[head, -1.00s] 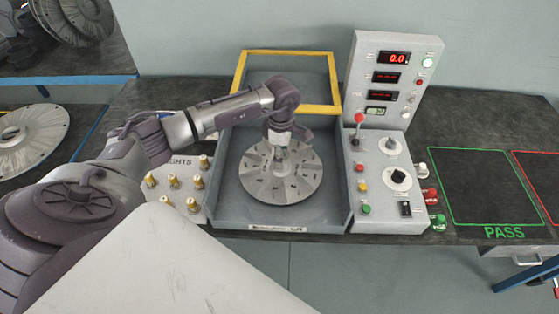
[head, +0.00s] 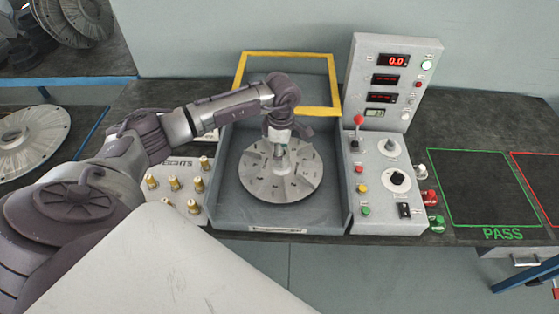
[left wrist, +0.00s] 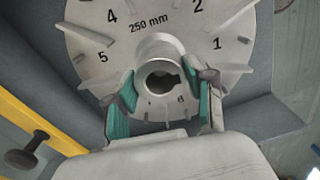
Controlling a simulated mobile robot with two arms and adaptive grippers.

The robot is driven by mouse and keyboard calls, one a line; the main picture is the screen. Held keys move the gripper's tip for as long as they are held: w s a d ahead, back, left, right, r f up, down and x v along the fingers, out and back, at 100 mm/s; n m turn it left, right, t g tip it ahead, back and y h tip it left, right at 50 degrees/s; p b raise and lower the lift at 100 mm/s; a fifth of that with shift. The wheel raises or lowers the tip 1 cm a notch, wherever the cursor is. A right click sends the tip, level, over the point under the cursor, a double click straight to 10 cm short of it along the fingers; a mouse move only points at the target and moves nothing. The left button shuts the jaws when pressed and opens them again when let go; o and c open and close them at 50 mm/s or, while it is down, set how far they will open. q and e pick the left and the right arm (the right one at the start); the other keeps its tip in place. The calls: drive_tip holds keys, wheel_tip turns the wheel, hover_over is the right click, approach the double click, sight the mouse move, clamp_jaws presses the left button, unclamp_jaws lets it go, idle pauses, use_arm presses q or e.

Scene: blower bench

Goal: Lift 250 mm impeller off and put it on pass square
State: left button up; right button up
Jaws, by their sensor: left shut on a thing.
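The 250 mm impeller (head: 262,184) is a grey bladed disc lying inside the open grey machine box. In the left wrist view its face (left wrist: 205,65) shows the label "250 mm", several numbers and a central hub (left wrist: 158,58) with a bore. My left gripper (head: 279,158) is above the disc's centre, its green-padded fingers (left wrist: 160,100) shut on the hub from both sides. I cannot tell whether the disc is clear of its seat. The pass square (head: 482,190) is a green outline on the bench at the right, and it is empty. My right gripper is not in view.
The box has walls (head: 337,190) around the disc and a raised yellow-framed guard (head: 287,56) behind. A control panel (head: 385,190) with knobs and a lever stands between box and pass square.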

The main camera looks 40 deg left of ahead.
use_arm(q)
wheel_tip(320, 180, up, 8)
drive_tip(key=p, duration=0.4)
drive_tip(key=shift+r, duration=0.2)
idle(0.6)
